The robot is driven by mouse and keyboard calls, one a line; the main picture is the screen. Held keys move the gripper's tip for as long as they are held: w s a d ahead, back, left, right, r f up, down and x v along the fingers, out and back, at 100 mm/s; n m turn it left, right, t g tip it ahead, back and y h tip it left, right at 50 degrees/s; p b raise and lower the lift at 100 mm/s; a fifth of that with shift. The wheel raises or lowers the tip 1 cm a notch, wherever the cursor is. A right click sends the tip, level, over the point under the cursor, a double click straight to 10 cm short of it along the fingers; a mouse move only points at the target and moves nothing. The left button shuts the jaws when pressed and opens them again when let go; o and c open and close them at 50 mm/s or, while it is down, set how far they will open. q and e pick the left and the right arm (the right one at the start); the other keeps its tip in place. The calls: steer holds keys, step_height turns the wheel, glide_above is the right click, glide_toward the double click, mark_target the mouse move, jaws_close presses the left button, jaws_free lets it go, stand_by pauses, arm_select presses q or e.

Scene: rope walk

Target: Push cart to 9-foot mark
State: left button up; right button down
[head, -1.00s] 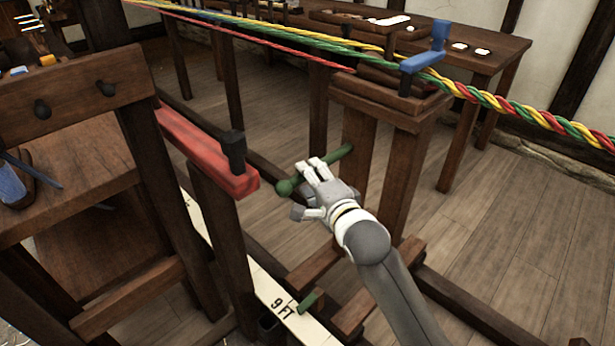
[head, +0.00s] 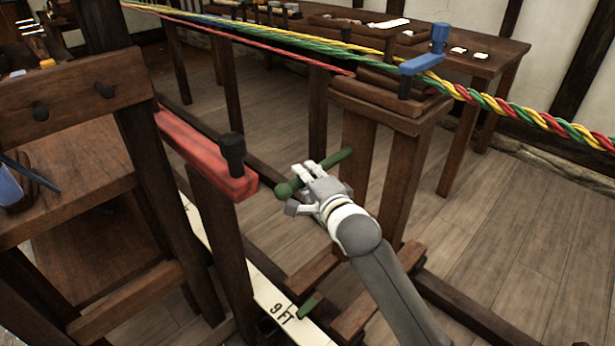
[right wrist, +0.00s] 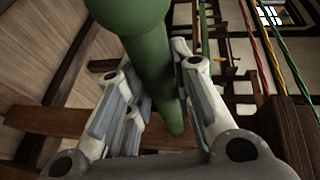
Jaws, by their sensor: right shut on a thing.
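The cart (head: 402,185) is a dark wooden stand with stacked boards on top and a green crossbar handle (head: 340,157). My right gripper (head: 308,170) is shut on the handle between its round knob end and the post. In the right wrist view the handle (right wrist: 150,50) runs between the fingers (right wrist: 150,85). A white floor strip (head: 261,284) carries a black "9 FT" mark (head: 281,312). A green pointer (head: 309,306) low on the cart's near side lies over the strip, right beside that mark. My left gripper is out of view.
A red beam (head: 206,154) with a dark peg stands left of the gripper. Twisted coloured rope (head: 520,118) passes over the cart beside a blue lever (head: 424,63). A long table (head: 490,58) stands behind. Plank floor is open at the right.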

steer(key=shift+w+a+r, duration=0.2)
steer(key=shift+w+a, duration=0.1)
steer(key=shift+w, duration=0.05)
steer(key=w+a+p, duration=0.1)
steer(key=w+a, duration=0.1)
steer(key=shift+w+a+f, duration=0.15)
steer(key=shift+w+a, duration=0.15)
steer(key=shift+w, duration=0.05)
steer(key=c, duration=1.3)
jaws_free()
steer(key=shift+o, duration=0.2)
steer(key=shift+s, duration=0.15)
steer(key=v, duration=1.1)
steer(key=shift+s+d, duration=0.15)
steer(key=shift+s, duration=0.2)
